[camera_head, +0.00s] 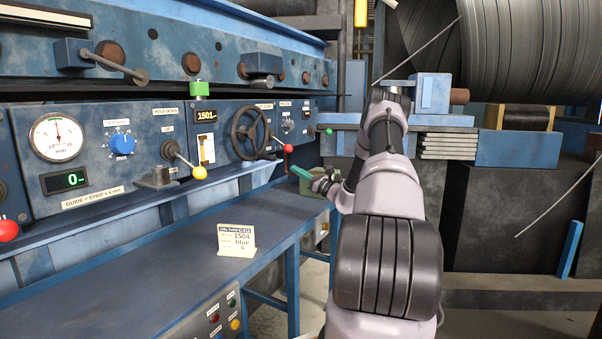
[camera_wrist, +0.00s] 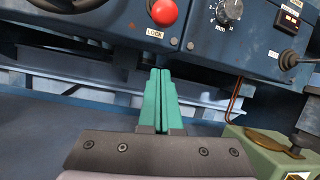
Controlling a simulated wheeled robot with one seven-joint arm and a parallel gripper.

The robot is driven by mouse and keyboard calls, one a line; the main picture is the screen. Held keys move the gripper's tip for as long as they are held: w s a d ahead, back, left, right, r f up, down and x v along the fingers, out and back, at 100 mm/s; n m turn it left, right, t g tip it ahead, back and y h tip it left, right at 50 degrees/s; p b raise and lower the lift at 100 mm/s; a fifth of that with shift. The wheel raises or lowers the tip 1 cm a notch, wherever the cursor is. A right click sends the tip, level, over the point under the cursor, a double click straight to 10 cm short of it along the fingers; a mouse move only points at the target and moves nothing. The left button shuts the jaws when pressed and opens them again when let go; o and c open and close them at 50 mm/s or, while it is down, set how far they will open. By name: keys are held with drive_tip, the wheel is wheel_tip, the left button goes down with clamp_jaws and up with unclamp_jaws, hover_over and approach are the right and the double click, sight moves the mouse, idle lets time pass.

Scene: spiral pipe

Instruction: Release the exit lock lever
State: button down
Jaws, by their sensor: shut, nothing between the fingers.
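A lever with a red ball knob (camera_head: 288,148) sticks out at the right end of the blue control panel. In the wrist view a red knob (camera_wrist: 163,12) stands near the top edge, beside a label reading LOCK. My gripper (camera_head: 294,170) has teal fingers and is just below and right of that knob in the head view. In the wrist view its fingers (camera_wrist: 159,72) are pressed together, pointing at the panel's lower edge below the red knob. They appear apart from the knob. The lever's shaft is hidden behind the knob in the wrist view.
Another red knob (camera_head: 8,230) is at the far left. A handwheel (camera_head: 250,132), a yellow-knobbed lever (camera_head: 199,173) and a green-knobbed lever (camera_head: 328,131) line the panel. A greenish box (camera_wrist: 265,150) sits right of my fingers. A card (camera_head: 237,240) stands on the blue bench.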

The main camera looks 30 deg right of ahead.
wheel_tip(320, 180, up, 5)
drive_tip(key=w+a, duration=0.2)
drive_tip(key=shift+w, duration=0.2)
drive_tip(key=shift+r, duration=0.2)
idle(0.3)
drive_tip(key=shift+s+d+r+g, duration=0.1)
drive_tip(key=shift+s+r+g, duration=0.1)
drive_tip(key=shift+g, duration=0.1)
drive_tip(key=shift+s+d+r+h, duration=0.1)
drive_tip(key=shift+r+h, duration=0.05)
drive_tip(key=shift+h, duration=0.15)
wheel_tip(320, 180, up, 11)
drive_tip(key=s+d+g+h, duration=0.1)
drive_tip(key=g+h, duration=0.2)
drive_tip(key=g, duration=0.4)
drive_tip(key=shift+s+f+n+h, duration=0.2)
drive_tip(key=shift+n+h, duration=0.1)
drive_tip(key=shift+h, duration=0.1)
